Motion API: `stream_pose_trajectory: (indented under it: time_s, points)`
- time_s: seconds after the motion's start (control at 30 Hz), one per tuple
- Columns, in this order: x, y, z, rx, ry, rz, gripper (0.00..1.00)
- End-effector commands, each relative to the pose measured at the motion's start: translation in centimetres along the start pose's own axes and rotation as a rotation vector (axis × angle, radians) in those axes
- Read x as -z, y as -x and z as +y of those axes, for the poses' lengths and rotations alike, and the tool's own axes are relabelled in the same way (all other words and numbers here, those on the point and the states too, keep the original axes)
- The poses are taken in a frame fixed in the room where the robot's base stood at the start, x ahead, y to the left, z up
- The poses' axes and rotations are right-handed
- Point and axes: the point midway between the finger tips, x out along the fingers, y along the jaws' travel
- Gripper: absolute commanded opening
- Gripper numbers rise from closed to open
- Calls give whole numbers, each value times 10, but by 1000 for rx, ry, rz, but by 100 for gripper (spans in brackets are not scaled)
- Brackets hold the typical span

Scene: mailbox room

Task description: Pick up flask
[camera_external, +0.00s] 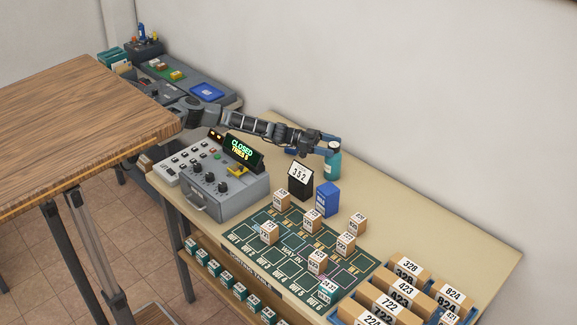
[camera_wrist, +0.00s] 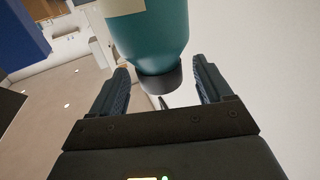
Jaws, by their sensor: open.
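The teal flask (camera_external: 333,163) stands upright near the back edge of the long table, close to the wall. My gripper (camera_external: 332,147) is at the flask's upper part in the external view. In the wrist view, the teal flask (camera_wrist: 150,35) shows large, with a dark grey end and a pale label. The two fingers of my gripper (camera_wrist: 163,88) are apart, one on each side of the flask. Gaps show between the fingers and the dark end, so they do not visibly press on it.
A blue box (camera_external: 328,199) and a black sign reading 352 (camera_external: 300,180) stand close in front of the flask. A grey control console (camera_external: 225,185) is to the left. Numbered small boxes stand on the green sorting mat (camera_external: 250,222). The wall (camera_external: 420,110) is close behind.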

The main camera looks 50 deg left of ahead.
Motion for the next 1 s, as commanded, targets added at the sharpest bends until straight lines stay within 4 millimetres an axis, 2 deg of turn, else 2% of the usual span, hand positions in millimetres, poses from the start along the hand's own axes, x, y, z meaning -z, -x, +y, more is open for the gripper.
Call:
stream_pose_trajectory:
  time_s: [0.13, 0.4, 1.0]
  points:
    - [-1, -13, -1, 1, -2, -1, 79]
    - [1, -15, -1, 2, -1, 0, 78]
    - [0, -15, -1, 2, 0, 0, 20]
